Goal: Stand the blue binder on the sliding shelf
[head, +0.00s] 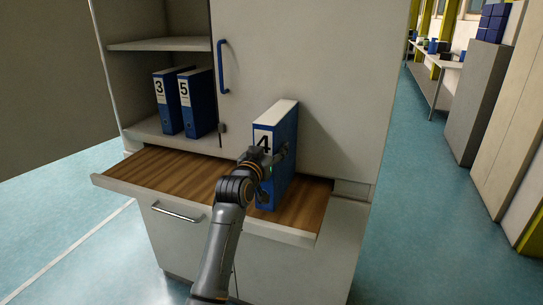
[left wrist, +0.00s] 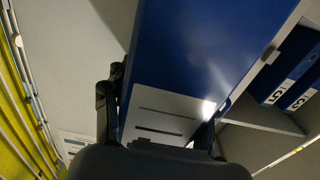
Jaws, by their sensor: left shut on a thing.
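The blue binder (head: 284,150), with a white top and a label reading 4, is upright over the right part of the wooden sliding shelf (head: 165,172). The shelf is pulled out from the cabinet. I cannot tell whether the binder's bottom edge touches the wood. My left gripper (head: 267,165) is shut on the binder from the front, around its spine. In the left wrist view the binder (left wrist: 205,50) fills the middle between the two fingers (left wrist: 165,100). My right gripper is not in view.
Binders 3 (head: 167,103) and 5 (head: 196,102) stand in the open compartment at left. A closed cabinet door with a blue handle (head: 223,67) is behind the held binder. The left part of the sliding shelf is clear. A drawer handle (head: 177,212) is below.

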